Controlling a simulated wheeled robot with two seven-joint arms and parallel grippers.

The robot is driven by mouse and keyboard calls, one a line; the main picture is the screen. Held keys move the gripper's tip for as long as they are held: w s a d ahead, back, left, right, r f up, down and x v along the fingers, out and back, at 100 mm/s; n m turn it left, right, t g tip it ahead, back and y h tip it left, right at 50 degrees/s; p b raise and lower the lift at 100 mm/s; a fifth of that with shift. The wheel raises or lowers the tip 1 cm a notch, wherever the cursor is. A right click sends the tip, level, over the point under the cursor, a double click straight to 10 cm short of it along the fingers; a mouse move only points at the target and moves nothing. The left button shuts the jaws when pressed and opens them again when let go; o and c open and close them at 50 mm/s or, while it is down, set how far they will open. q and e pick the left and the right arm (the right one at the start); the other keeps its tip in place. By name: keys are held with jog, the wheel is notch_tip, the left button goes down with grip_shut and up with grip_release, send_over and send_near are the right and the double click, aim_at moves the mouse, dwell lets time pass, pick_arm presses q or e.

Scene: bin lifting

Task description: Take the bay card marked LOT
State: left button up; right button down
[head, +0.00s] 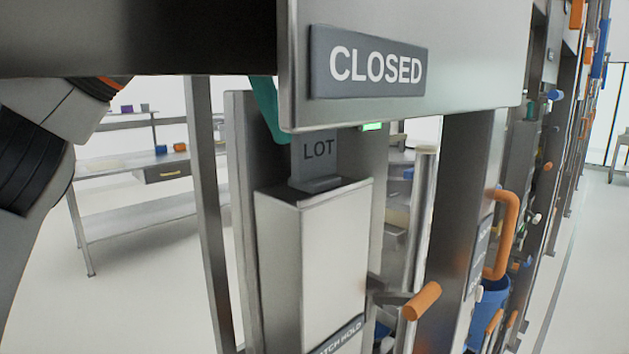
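The bay card marked LOT (318,149) is a grey upright plate in a dark holder on top of a steel box (335,255) in the head view. Its top is hidden behind a raised steel panel with a sign (368,62) reading CLOSED. A teal strip (265,108) hangs down just left of the card; I cannot tell what it belongs to or whether it touches the card. My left arm comes in at the left edge and passes behind the dark panel at the top. I cannot make out either gripper.
An orange-tipped lever (422,301) sticks out beside the steel box. A large orange handle (504,235) and a blue bin (490,312) are at the right. A steel workbench (140,170) stands behind at the left. Open floor shows at the far right.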

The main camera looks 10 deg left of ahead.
pick_arm(q)
jog(key=shift+x, duration=1)
jog(key=shift+w+d, duration=0.1)
jog(key=shift+w, duration=0.15)
jog(key=shift+s, duration=0.2)
jog(key=shift+c, duration=1.2)
jog(key=c, duration=1.1)
pick_arm(e)
jog(key=shift+w+d+f, duration=0.3)
jog(key=shift+d+f, duration=0.15)
jog(key=shift+d, duration=0.1)
pick_arm(q)
jog(key=shift+r, duration=0.15)
pick_arm(e)
jog(key=shift+r, duration=0.1)
